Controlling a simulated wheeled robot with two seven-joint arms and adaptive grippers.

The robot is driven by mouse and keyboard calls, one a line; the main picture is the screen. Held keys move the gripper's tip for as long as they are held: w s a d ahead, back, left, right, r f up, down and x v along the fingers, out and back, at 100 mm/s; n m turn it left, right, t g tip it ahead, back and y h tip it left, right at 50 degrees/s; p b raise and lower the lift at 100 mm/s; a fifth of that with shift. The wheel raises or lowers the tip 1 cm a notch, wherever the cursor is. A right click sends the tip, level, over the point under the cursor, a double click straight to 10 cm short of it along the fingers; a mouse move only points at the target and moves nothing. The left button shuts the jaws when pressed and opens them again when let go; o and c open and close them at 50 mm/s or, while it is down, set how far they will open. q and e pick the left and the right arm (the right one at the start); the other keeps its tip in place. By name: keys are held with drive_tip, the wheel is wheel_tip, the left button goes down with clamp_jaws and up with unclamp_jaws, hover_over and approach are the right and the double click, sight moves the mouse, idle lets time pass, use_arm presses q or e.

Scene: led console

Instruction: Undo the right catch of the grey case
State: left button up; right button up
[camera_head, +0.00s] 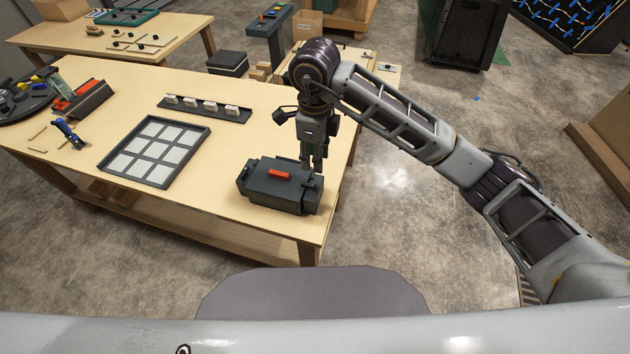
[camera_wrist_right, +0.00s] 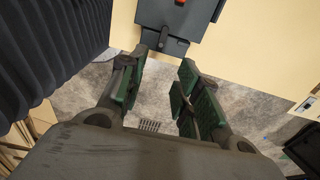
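The grey case (camera_head: 270,188) sits shut at the near right end of the wooden table, with an orange-red handle (camera_head: 279,174) on its lid. My right gripper (camera_head: 312,166) points down at the case's right end. In the right wrist view, its green-padded fingers (camera_wrist_right: 158,68) are apart with nothing between them. The case (camera_wrist_right: 203,17) shows at the top of that view. A dark part that looks like the right catch (camera_wrist_right: 172,42) sticks out from its edge, just beyond the fingertips. Contact cannot be told. My left gripper is not in view.
A dark tray with pale squares (camera_head: 155,152) lies left of the case on the table (camera_head: 235,130). Behind it is a dark strip with several white pieces (camera_head: 205,108). A red and black holder (camera_head: 82,100) stands far left. Floor is open right of the table.

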sight(315, 186)
drive_tip(key=shift+f+p, duration=0.75)
drive_tip(key=shift+f, duration=4.65)
clamp_jaws()
